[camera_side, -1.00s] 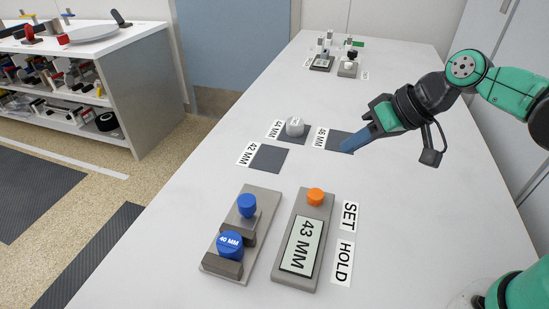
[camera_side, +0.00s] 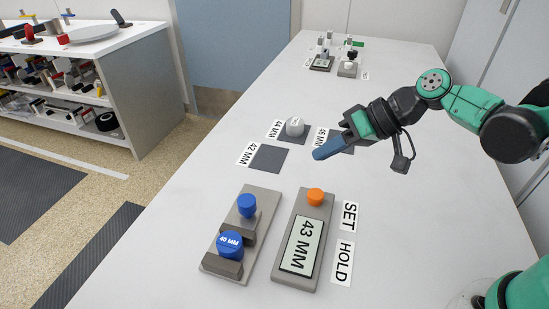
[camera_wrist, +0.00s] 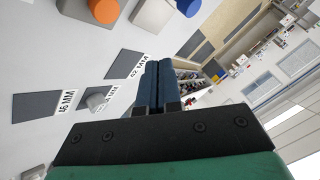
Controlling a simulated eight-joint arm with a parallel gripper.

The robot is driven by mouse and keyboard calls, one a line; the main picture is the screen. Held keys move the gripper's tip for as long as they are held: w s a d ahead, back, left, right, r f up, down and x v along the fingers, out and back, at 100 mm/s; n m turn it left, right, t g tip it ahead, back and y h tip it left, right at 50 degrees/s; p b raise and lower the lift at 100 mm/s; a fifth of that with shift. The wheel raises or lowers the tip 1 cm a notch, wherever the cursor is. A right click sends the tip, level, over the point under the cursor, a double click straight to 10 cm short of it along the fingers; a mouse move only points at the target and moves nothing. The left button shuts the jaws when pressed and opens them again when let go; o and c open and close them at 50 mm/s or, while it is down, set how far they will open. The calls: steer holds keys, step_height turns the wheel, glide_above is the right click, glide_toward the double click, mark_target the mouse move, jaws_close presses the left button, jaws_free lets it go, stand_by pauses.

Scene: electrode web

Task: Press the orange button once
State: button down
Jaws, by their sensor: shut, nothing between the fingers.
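The orange button (camera_side: 315,196) sits at the far end of a grey panel (camera_side: 300,271) whose display (camera_side: 303,244) reads 43 MM. In the wrist view the orange button (camera_wrist: 104,10) shows at the top left, cut by the frame edge. My gripper (camera_side: 320,154) is shut and empty, with its blue fingers together. It is held above the table, behind the button in the side view, and apart from it. In the wrist view the closed fingers (camera_wrist: 153,83) point away from the camera.
Labels SET (camera_side: 349,216) and HOLD (camera_side: 343,263) lie right of the panel. A grey base (camera_side: 229,262) with two blue knobs (camera_side: 246,206) stands left of it. Behind are dark pads (camera_side: 268,159) and a grey cylinder (camera_side: 294,127). Table right of the labels is clear.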

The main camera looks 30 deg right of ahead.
mark_target(321, 195)
steer(key=shift+f, duration=3.25)
steer(key=shift+f, duration=0.1)
steer(key=shift+f, duration=0.3)
steer(key=shift+r, duration=0.15)
steer(key=shift+r, duration=0.25)
steer(key=shift+r, duration=2.5)
